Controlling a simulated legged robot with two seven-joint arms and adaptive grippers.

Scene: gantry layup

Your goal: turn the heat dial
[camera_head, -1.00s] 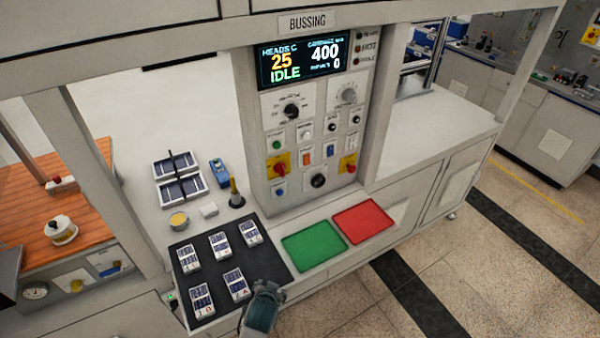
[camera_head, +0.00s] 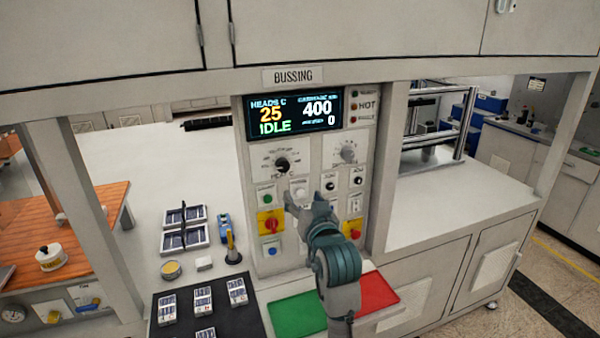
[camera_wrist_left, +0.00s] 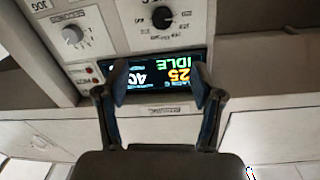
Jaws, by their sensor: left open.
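The heat dial, a black round knob (camera_head: 281,164) with a white pointer, sits at the upper left of the control panel, under the screen. In the left wrist view it shows at the top (camera_wrist_left: 162,17), upside down. My left gripper (camera_head: 300,198) is open and empty in front of the panel. In the head view it appears just below and right of the dial, apart from it. In the left wrist view its two fingers (camera_wrist_left: 160,84) frame the screen (camera_wrist_left: 160,76), with the dial above them. My gripper and arm hide some lower panel controls.
A grey knob (camera_head: 347,155) sits right of the dial. Smaller buttons and red-yellow switches (camera_head: 270,223) lie below. The screen (camera_head: 294,113) reads 25, IDLE and 400. Green (camera_head: 296,316) and red (camera_head: 379,291) pads and a black mat (camera_head: 248,318) with cells lie in front.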

